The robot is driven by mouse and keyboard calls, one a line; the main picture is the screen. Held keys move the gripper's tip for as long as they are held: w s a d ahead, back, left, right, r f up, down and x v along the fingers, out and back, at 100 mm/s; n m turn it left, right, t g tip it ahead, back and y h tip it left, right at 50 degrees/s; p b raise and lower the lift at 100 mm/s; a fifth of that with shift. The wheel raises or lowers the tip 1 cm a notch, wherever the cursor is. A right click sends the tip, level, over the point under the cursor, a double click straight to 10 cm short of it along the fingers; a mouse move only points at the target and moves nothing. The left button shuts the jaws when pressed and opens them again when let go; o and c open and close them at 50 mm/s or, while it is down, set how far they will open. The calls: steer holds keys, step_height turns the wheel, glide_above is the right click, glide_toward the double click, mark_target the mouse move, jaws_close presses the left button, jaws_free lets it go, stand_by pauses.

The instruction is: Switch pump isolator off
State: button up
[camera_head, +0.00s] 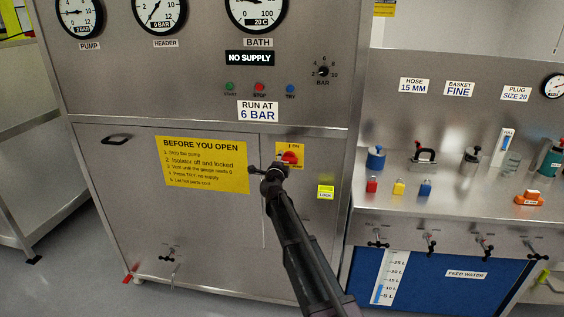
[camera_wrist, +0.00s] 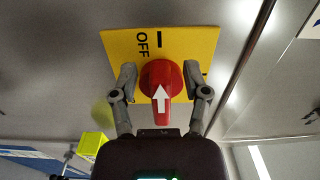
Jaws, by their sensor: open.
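The pump isolator is a red knob (camera_wrist: 161,86) with a white arrow on a yellow plate (camera_wrist: 115,47). In the wrist view the arrow points up the picture, toward the black mark beside the word OFF. The head view shows the red knob (camera_head: 290,156) on the cabinet's right door, with I ON at the plate's top; the lower plate is partly hidden by my arm. My gripper (camera_wrist: 162,82) is open, with one finger on each side of the knob. I cannot tell whether the fingers touch it. It also shows at the plate in the head view (camera_head: 268,170).
A yellow BEFORE YOU OPEN sign (camera_head: 203,165) is left of the isolator. NO SUPPLY (camera_head: 250,58) shows above. Colored padlocks (camera_head: 398,187) stand on the right-hand bench.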

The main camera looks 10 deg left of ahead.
steer(key=s, duration=1.2)
steer(key=shift+a, duration=0.25)
stand_by(0.3)
steer(key=s+d+f+n+g+p, duration=0.1)
steer(key=s+d+f+n+g, duration=0.4)
steer(key=s+d, duration=0.5)
steer(key=s+d+f+n+g+p, duration=0.1)
steer(key=s+d+f+n+g, duration=0.4)
steer(key=s+d, duration=0.5)
steer(key=s+d+f+n+g+p, duration=0.1)
steer(key=s+d+f+n+g, duration=0.4)
steer(key=s+d+n+g, duration=0.3)
steer(key=s+d, duration=0.2)
steer(key=d, duration=0.1)
steer(key=shift+f+y, duration=0.3)
